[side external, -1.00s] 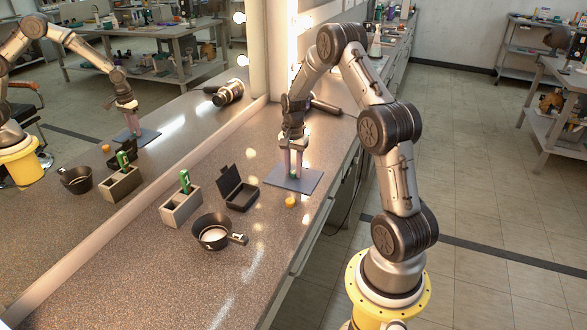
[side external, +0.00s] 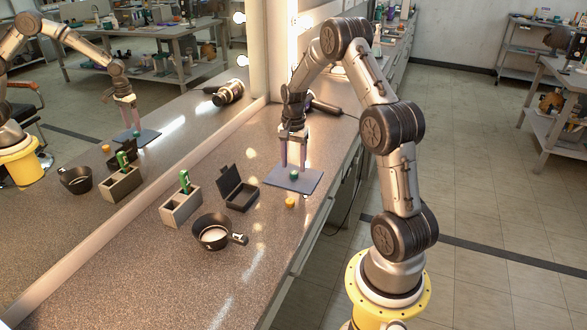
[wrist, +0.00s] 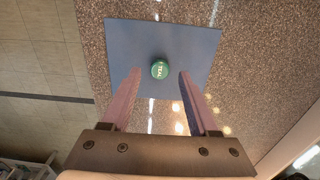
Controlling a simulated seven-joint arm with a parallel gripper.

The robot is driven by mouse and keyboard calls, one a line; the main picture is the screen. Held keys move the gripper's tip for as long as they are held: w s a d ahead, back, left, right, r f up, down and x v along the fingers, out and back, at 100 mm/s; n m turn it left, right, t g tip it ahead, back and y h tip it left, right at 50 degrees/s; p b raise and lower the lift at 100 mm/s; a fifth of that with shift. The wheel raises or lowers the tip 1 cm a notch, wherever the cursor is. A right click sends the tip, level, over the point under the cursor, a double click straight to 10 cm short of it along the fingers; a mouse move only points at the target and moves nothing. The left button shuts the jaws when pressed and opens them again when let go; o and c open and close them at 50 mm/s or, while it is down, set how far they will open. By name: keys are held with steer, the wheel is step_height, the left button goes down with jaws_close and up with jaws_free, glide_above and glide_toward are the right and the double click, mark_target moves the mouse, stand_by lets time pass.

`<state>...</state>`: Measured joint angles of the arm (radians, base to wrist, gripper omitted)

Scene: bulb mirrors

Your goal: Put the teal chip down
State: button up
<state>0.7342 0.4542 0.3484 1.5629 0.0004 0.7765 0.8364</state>
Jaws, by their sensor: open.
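The teal chip (side external: 294,175) rests on the blue-grey mat (side external: 312,184), near its middle. In the wrist view the chip (wrist: 160,70) is round with white lettering on top, and the mat (wrist: 125,55) lies flat around it. My gripper (side external: 293,166) is open above the mat, its two pinkish fingers spread wide on either side of the chip. In the wrist view the gripper (wrist: 159,76) shows a clear gap between each finger and the chip.
An orange chip (side external: 290,202) lies just off the mat's near edge. An open black case (side external: 240,195), a grey holder (side external: 180,210) with a green item, and a black pan (side external: 212,232) stand to the left. A mirror runs along the counter's back. A black cylinder (side external: 325,107) lies behind my gripper.

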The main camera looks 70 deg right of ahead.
mark_target(293, 173)
step_height(293, 173, up, 10)
steer(key=f, duration=0.1)
steer(key=a+r+n+t, duration=0.1)
steer(key=a+r+n, duration=0.4)
steer(key=a+r, duration=0.55)
steer(key=s+a+r+n+t, duration=0.1)
steer(key=s+a+n+t, duration=0.3)
steer(key=s+a+n, duration=0.9)
steer(key=s+a, duration=0.4)
steer(key=a, duration=0.3)
steer(key=shift+s+t, duration=0.3)
